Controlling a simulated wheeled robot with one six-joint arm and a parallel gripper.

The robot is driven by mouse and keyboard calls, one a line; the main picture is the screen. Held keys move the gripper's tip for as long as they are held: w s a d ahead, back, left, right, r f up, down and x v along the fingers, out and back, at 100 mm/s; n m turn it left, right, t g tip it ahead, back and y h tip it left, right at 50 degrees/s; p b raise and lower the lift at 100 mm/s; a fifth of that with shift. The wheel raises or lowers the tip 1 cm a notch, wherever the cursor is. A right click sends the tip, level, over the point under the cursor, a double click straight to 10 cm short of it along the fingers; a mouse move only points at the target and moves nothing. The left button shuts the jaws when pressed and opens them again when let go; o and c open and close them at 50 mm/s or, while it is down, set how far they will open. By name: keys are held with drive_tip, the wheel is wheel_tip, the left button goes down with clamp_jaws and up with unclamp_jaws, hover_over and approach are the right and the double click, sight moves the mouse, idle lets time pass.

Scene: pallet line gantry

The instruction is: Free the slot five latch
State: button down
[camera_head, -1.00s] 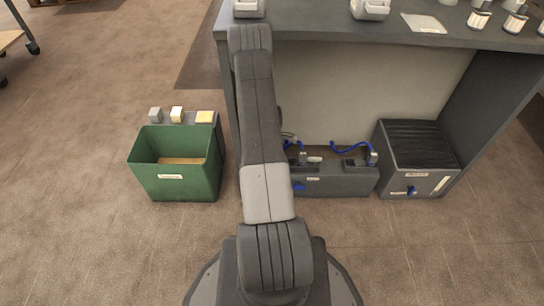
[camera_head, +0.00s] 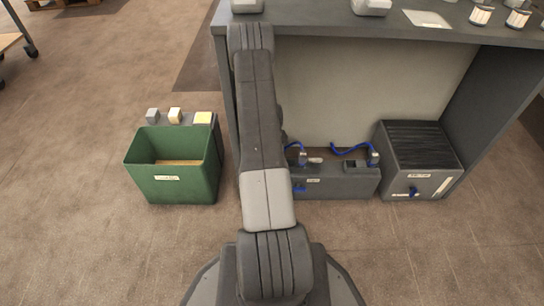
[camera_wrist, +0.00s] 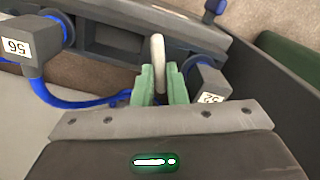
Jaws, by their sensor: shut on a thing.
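My gripper (camera_wrist: 158,84) has green fingers in the wrist view, shut on a pale upright latch lever (camera_wrist: 157,48) that sticks out between them. Dark connector blocks with white labels stand on either side, one at the left (camera_wrist: 32,45) and one at the right (camera_wrist: 207,82). The labels are upside down and hard to read. In the head view the low dark grey latch housing (camera_head: 340,184) stands under the bench, and a pale lever (camera_head: 315,160) shows on it. My arm hides its left end and my gripper there. I cannot read which slot is five.
Blue hoses run from the connectors (camera_head: 350,148). A grey ribbed box (camera_head: 424,176) with a blue knob stands to the right. A green bin (camera_head: 172,186) stands on the floor at the left. The bench top (camera_head: 400,31) overhangs the housing. The floor in front is clear.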

drive_tip(key=shift+d+m+b, duration=0.15)
drive_tip(key=shift+m+b, duration=0.15)
drive_tip(key=shift+m, duration=2)
drive_tip(key=c, duration=1.5)
unclamp_jaws()
drive_tip(key=shift+o, duration=0.2)
wheel_tip(320, 180, up, 14)
drive_tip(key=p, duration=0.4)
drive_tip(key=shift+p, duration=0.35)
drive_tip(key=shift+f, duration=0.2)
